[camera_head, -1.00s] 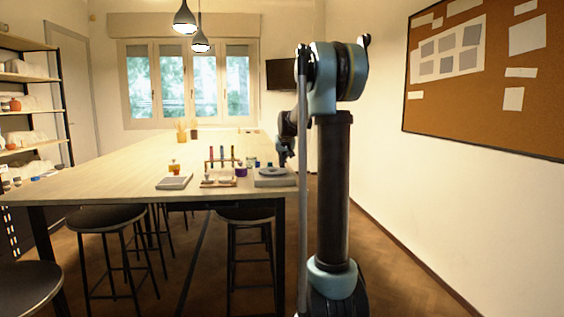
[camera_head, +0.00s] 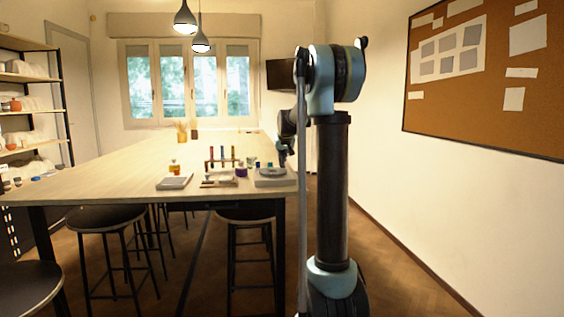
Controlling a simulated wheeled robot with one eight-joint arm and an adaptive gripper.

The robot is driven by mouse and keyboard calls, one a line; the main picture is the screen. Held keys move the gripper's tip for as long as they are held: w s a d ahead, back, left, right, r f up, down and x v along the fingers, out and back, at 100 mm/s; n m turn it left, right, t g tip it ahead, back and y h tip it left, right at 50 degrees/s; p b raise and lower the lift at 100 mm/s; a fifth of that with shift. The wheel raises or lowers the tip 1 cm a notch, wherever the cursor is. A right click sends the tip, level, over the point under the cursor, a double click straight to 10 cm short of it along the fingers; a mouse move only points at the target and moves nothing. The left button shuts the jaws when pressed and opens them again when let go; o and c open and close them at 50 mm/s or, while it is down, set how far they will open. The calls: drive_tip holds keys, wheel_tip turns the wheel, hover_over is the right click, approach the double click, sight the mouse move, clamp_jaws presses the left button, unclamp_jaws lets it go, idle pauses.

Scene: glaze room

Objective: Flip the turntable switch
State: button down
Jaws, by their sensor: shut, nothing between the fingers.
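The turntable (camera_head: 268,181) is a small pale box with a round disc on top, at the table's right front corner. Its switch is too small to make out in this view. My gripper (camera_head: 284,162) is small and dark at the end of my arm. It is shut and empty, low over the right rear side of the turntable. I cannot tell whether it touches the turntable.
The long wooden table (camera_head: 110,183) has clear room on its left. A rack of coloured tubes (camera_head: 221,165), a purple jar (camera_head: 241,171), a grey tray (camera_head: 174,182) and an amber bottle (camera_head: 174,166) stand left of the turntable. Black stools (camera_head: 101,219) stand below.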

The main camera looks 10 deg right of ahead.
sight(282, 166)
drive_tip(key=r, duration=0.4)
drive_tip(key=shift+s+r, duration=0.1)
drive_tip(key=shift+s, duration=0.2)
drive_tip(key=s+f+v, duration=0.1)
drive_tip(key=v, duration=0.8)
drive_tip(key=shift+s, duration=0.45)
drive_tip(key=shift+f, duration=0.1)
drive_tip(key=s+f+g, duration=0.2)
drive_tip(key=s+f, duration=0.9)
drive_tip(key=s, duration=0.5)
drive_tip(key=s+f+g, duration=0.2)
drive_tip(key=s+f, duration=0.9)
drive_tip(key=s, duration=0.5)
drive_tip(key=s+f+g, duration=0.2)
drive_tip(key=s+f, duration=0.9)
drive_tip(key=s, duration=0.6)
drive_tip(key=shift+d+f, duration=0.2)
drive_tip(key=shift+s, duration=0.1)
drive_tip(key=shift+w+f, duration=0.2)
drive_tip(key=shift+w, duration=0.25)
